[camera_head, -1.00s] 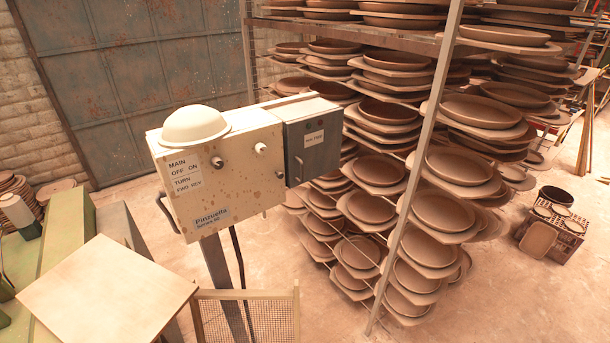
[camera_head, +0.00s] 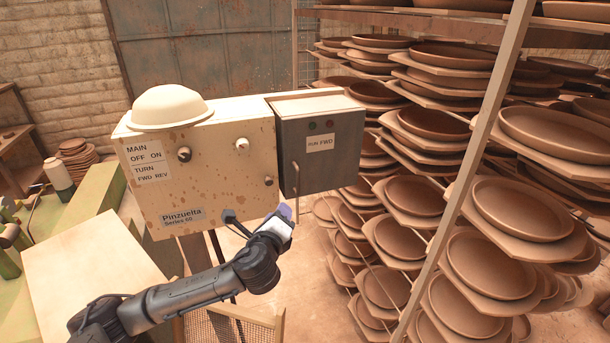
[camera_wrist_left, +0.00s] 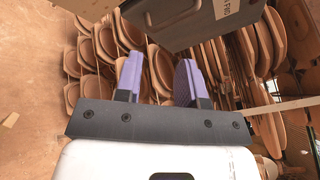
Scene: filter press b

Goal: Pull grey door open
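The grey door (camera_head: 338,158) is the dark front of a small box on the right of a beige control box. It looks shut, with a label reading RUN FWD and a thin upright handle (camera_head: 296,177) at its left edge. My left gripper (camera_head: 284,212) is just below the door's lower left corner, apart from the handle. In the left wrist view its two purple fingers (camera_wrist_left: 160,80) are spread with nothing between them. My right gripper is in neither view.
The beige control box (camera_head: 205,160) has a domed top and knobs. A metal rack (camera_head: 460,190) stacked with brown plates stands close on the right. A pale board (camera_head: 90,265) lies at the lower left. Open floor (camera_head: 310,285) shows below the door.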

